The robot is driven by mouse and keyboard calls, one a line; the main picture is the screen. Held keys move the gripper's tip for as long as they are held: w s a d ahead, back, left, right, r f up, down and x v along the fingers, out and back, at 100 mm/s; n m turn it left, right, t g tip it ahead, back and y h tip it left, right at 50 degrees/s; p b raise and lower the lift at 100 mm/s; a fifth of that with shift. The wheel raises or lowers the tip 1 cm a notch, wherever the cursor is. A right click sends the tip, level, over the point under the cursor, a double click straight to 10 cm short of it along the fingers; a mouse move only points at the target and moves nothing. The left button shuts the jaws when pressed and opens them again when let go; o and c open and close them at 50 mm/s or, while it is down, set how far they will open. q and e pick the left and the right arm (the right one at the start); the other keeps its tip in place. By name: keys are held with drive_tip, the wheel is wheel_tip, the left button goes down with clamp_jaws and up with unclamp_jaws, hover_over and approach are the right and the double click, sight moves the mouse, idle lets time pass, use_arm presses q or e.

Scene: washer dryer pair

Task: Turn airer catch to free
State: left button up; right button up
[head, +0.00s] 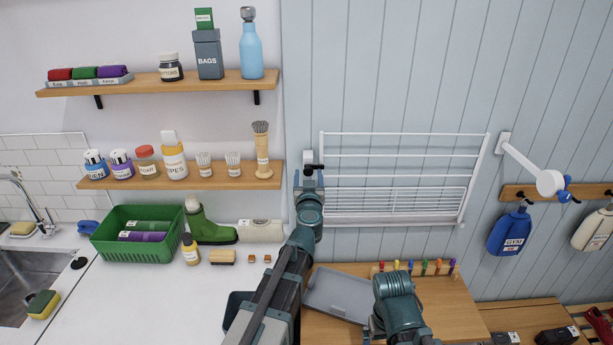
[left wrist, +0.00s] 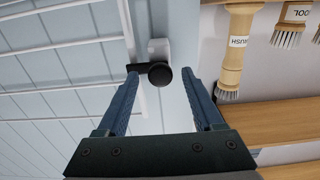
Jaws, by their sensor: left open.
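The airer catch shows in the left wrist view as a round black knob (left wrist: 160,74) with a black lever pointing left, on a white mount on the wall. In the head view the catch (head: 308,157) is small at the airer's upper left corner, partly hidden by my gripper. The white wall airer (head: 400,153) is folded flat against the panelled wall. My left gripper (head: 308,180) is open just in front of the catch. In the left wrist view its blue fingers (left wrist: 160,84) stand either side of the knob; I cannot tell whether they touch it. My right gripper is out of sight.
A shelf (head: 220,180) with brushes and bottles ends just left of the catch. A counter (head: 130,300) holds a green basket (head: 140,235) and a boot (head: 208,228). A grey tray (head: 335,292) lies below the airer. A white wall arm (head: 525,165) is at right.

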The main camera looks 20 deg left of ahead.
use_arm(q)
clamp_jaws()
drive_tip(key=shift+n, duration=0.3)
drive_tip(key=n, duration=1.7)
drive_tip(key=shift+n, duration=0.3)
idle(0.4)
